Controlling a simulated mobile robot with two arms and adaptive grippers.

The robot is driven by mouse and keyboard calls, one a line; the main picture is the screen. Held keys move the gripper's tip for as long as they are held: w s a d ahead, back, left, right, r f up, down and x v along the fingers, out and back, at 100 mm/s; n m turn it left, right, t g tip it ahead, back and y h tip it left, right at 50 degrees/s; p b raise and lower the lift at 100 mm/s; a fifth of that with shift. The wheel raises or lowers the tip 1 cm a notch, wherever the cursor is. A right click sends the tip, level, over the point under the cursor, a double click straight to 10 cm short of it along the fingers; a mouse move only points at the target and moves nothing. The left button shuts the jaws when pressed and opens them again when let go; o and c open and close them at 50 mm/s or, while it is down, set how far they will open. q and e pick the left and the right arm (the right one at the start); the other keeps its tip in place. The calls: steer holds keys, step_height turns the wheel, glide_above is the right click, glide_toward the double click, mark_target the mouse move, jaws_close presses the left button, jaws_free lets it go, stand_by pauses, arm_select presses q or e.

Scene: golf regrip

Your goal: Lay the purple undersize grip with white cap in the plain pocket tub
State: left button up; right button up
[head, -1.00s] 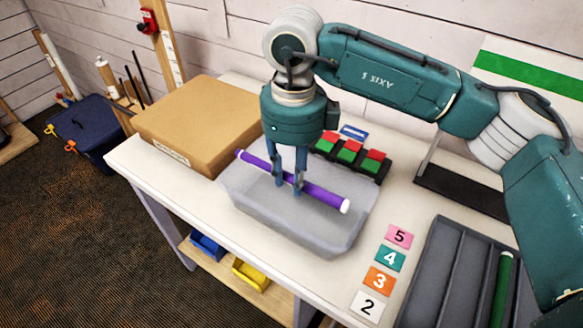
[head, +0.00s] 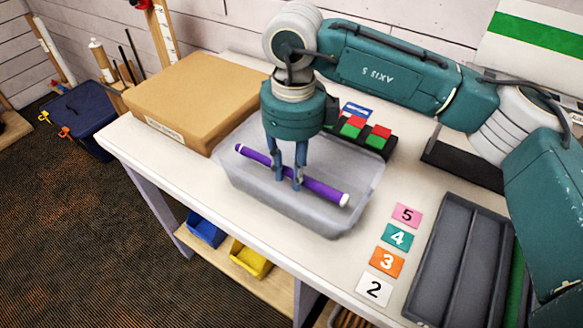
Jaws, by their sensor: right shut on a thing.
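The purple grip with a white cap (head: 322,190) lies slantwise across the view, its white cap at the lower right end. My right gripper (head: 287,182) points down and is shut on the grip near its middle. The plain translucent tub (head: 330,224) stands on the bench below and around them. The grip is over or inside the tub's opening; I cannot tell whether it touches the floor of the tub. My left gripper is not in view.
A cardboard box (head: 195,98) stands against the tub's left side. Behind the tub is a black rack with red and green blocks (head: 364,138). Numbered cards (head: 387,262) lie to the right, beside a grey divided tray (head: 448,262) with a green grip (head: 515,285).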

mark_target(292, 174)
steer(key=o, duration=1.1)
steer(key=shift+o, duration=0.2)
step_height(292, 174, up, 10)
steer(key=p, duration=0.4)
steer(key=shift+p, duration=0.4)
stand_by(0.5)
